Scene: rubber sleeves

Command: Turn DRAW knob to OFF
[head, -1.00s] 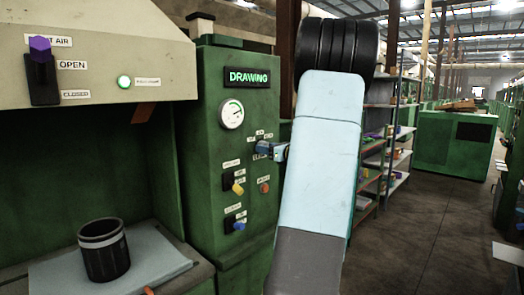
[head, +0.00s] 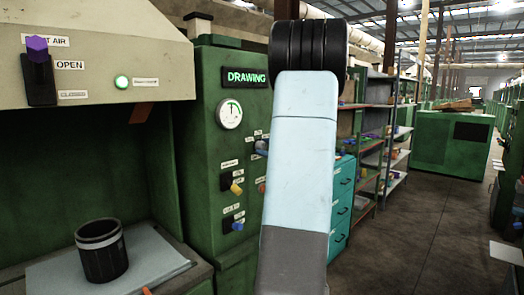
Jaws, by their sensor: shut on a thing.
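The green DRAWING panel (head: 247,78) stands left of centre in the head view. The upper knob (head: 260,147), taken to be the DRAW knob, is on its right half beside small labels too small to read. My gripper (head: 265,148) is at this knob and shut on it. My pale blue arm covers most of the gripper and part of the knob, so the knob's exact setting cannot be read. The round white gauge (head: 229,114) above has its needle pointing roughly up.
A yellow knob (head: 236,189) and a blue knob (head: 238,226) sit lower on the panel. An orange button (head: 262,188) is close by my arm. A black sleeve (head: 101,250) stands on the bench at left. Shelves (head: 372,150) and teal drawers (head: 341,205) stand right of my arm.

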